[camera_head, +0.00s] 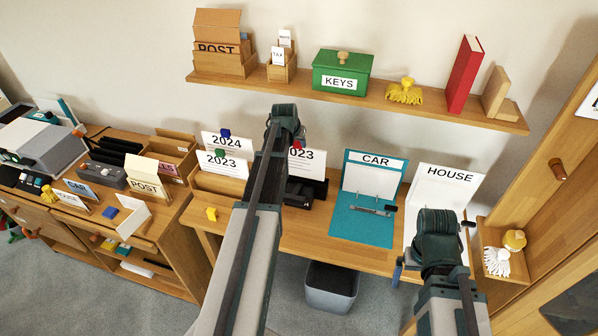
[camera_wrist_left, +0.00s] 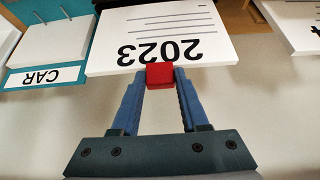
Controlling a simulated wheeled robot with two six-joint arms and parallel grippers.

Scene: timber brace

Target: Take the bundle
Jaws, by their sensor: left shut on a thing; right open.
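A white paper bundle marked 2023 (camera_head: 312,163) with a red clip stands behind my left arm at the desk's back. My left gripper (camera_head: 296,141) is at its top edge. In the left wrist view my left gripper (camera_wrist_left: 160,78) is shut on the red clip (camera_wrist_left: 160,75) of the bundle (camera_wrist_left: 170,35). The arm hides part of the bundle in the head view. My right gripper (camera_head: 432,258) is open in front of the HOUSE binder.
A teal CAR binder (camera_head: 362,227) and a white HOUSE binder (camera_head: 440,190) lie open on the desk. A black tray (camera_head: 300,193) is by the bundle. A shelf (camera_head: 450,112) with a green KEYS box (camera_head: 342,70) hangs above. A grey bin (camera_head: 331,287) stands below.

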